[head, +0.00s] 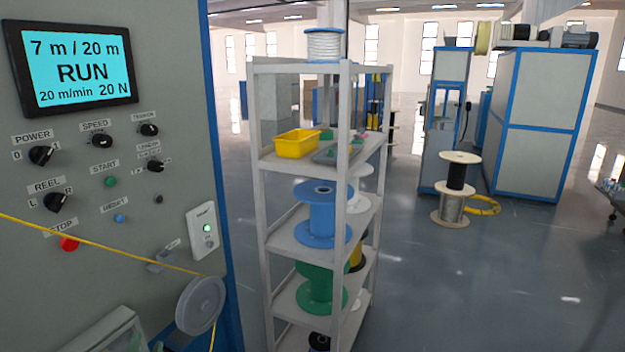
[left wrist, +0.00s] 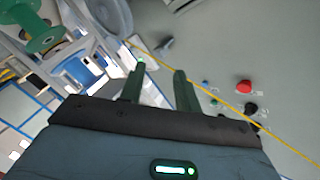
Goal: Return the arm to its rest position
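My left gripper (left wrist: 157,82) shows in the left wrist view with its two dark green fingers apart and nothing between them. It is in front of the grey control panel (left wrist: 228,45). In the head view, pale and green parts show at the bottom left edge; I cannot tell whether they are my left gripper. My right gripper is in neither view. The panel's screen (head: 75,60) reads RUN, 7 m / 20 m, 20 m/min and 20 N. A yellow cable (head: 100,243) crosses the panel toward a grey pulley wheel (head: 200,305). The cable also shows in the left wrist view (left wrist: 215,95).
The red stop button (head: 69,243) is close to the cable. A grey shelf rack (head: 260,170) stands right of the panel, holding a yellow bin (head: 296,143), a blue spool (head: 322,215) and a green spool (head: 318,290).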

